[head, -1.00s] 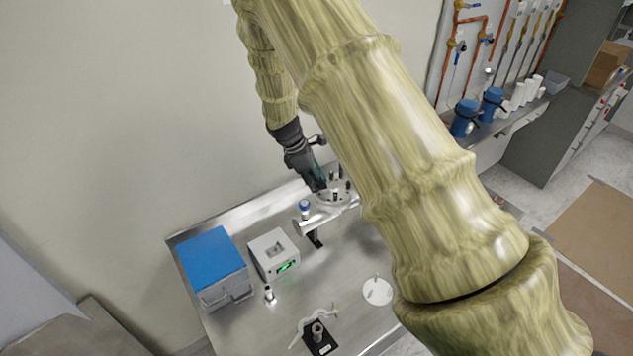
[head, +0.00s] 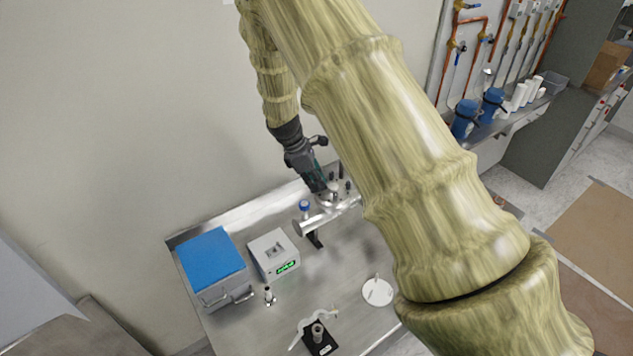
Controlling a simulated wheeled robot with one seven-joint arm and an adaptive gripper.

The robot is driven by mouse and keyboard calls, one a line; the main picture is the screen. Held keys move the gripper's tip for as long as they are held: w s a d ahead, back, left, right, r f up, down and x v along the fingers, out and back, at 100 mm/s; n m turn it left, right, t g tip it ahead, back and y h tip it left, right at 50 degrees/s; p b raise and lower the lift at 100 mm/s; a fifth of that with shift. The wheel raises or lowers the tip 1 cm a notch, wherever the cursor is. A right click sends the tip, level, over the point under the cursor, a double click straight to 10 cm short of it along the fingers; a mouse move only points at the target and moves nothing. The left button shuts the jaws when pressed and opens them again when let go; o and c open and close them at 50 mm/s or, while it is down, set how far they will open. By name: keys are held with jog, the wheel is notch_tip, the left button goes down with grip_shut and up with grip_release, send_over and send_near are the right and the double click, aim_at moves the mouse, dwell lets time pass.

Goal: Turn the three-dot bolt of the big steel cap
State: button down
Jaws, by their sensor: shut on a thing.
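The big steel cap (head: 345,201) sits at the end of a horizontal steel vessel (head: 312,224) near the back of the steel table, partly hidden by my arm. Several dark bolts (head: 347,184) stand up around the cap; their dot marks are too small to read. My gripper (head: 325,191) points down at the left part of the cap, its fingers shut on a bolt there. The gripped bolt is mostly hidden by the fingers, so I cannot tell whether it is the three-dot one.
A blue-lidded box (head: 213,262) and a white device with a green display (head: 272,255) stand at left. A white round dish (head: 378,292) and a black-based stand (head: 319,338) are at the front. The wall is close behind my gripper.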

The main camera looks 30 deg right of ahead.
jog(key=shift+s, duration=0.15)
dwell(0.5)
jog(key=c, duration=1.5)
grip_release()
jog(key=shift+r, duration=0.1)
jog(key=shift+w+a+r, duration=0.1)
jog(key=shift+w+r, duration=0.1)
jog(key=v, duration=1.1)
jog(key=shift+r, duration=0.2)
